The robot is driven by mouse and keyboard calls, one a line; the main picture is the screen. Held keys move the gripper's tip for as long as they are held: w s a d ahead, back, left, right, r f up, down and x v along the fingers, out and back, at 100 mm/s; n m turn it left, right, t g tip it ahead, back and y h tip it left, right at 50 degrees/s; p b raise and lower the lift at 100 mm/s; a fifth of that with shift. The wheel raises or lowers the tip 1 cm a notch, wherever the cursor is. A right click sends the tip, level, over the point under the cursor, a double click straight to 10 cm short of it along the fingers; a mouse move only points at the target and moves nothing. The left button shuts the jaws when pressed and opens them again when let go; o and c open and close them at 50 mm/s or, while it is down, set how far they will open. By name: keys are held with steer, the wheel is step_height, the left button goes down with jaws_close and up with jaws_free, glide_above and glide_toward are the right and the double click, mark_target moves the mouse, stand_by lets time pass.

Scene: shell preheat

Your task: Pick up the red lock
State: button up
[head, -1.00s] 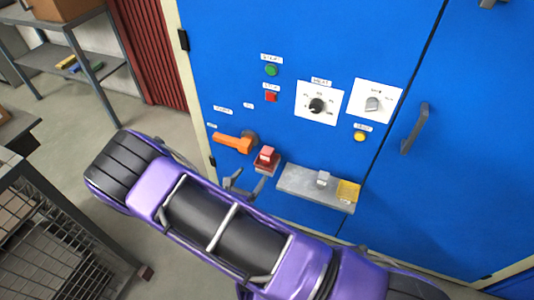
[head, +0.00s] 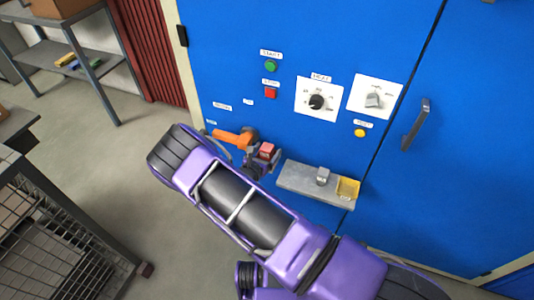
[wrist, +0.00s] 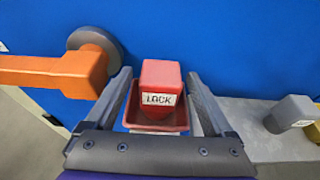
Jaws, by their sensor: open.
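The red lock (wrist: 160,84) is a small red block with a white label reading "LOCK". It sits in a shallow red tray (wrist: 135,118) against the blue cabinet. My gripper (wrist: 158,82) is open, with one finger on each side of the lock; I cannot tell whether either finger touches it. In the head view the lock (head: 267,149) shows just beyond the end of my arm, and the gripper (head: 262,160) is partly hidden there.
An orange handle (head: 232,138) on a grey hub is close left of the lock. A wire-sided rack (head: 60,230) stands at the left.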

steer(key=shift+w, duration=0.15)
jaws_close()
stand_by(0.4)
